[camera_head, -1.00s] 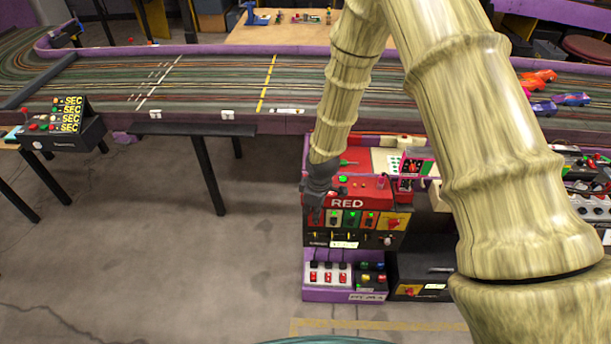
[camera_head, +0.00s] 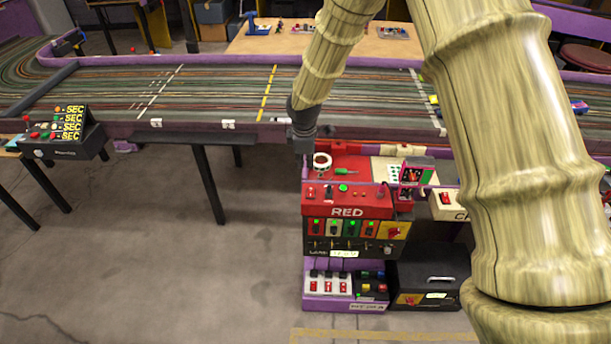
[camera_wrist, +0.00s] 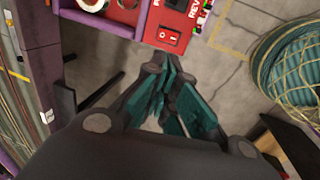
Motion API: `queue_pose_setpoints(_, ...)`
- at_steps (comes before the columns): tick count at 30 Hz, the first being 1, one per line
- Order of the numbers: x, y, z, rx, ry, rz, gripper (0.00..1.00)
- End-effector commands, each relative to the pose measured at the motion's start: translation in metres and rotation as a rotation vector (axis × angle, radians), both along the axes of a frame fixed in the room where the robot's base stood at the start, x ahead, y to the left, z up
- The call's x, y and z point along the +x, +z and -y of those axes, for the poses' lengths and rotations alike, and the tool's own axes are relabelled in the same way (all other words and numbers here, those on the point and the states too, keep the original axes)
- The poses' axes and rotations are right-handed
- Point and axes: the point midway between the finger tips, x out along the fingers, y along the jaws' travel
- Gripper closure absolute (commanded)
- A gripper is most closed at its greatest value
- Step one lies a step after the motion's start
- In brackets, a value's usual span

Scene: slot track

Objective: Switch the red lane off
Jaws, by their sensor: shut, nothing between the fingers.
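The red lane's control box (camera_head: 347,212), labelled RED, stands on a purple-edged rack below the track. On its sloped red top are a red switch (camera_head: 311,193), a small lever and a lit green lamp (camera_head: 343,187). In the wrist view a red rocker switch (camera_wrist: 168,38) sits at the corner of the red panel (camera_wrist: 145,15), near the lettering REV. Which side of the rocker is pressed I cannot tell. My gripper (camera_head: 301,146) is shut and empty, up and left of the box and apart from it. Its teal-padded fingers (camera_wrist: 170,72) also show in the wrist view.
The slot track (camera_head: 210,90) runs behind and above the rack. Below the RED label is a row of lit switches (camera_head: 343,229), and lower down a white switch block (camera_head: 328,284). A black case (camera_head: 430,278) stands to the right. Open floor lies left.

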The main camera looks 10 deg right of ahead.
Motion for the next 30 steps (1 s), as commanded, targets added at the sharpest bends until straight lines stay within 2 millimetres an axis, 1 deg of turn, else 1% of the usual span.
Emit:
queue_pose_setpoints(5, 0.003, -0.016, 0.001, -0.001, 0.001, -0.002, 1.0)
queue_pose_setpoints(24, 0.018, -0.094, 0.005, 0.0, 0.0, -0.002, 1.0)
queue_pose_setpoints(30, 0.023, -0.114, 0.007, 0.0, 0.0, -0.001, 1.0)
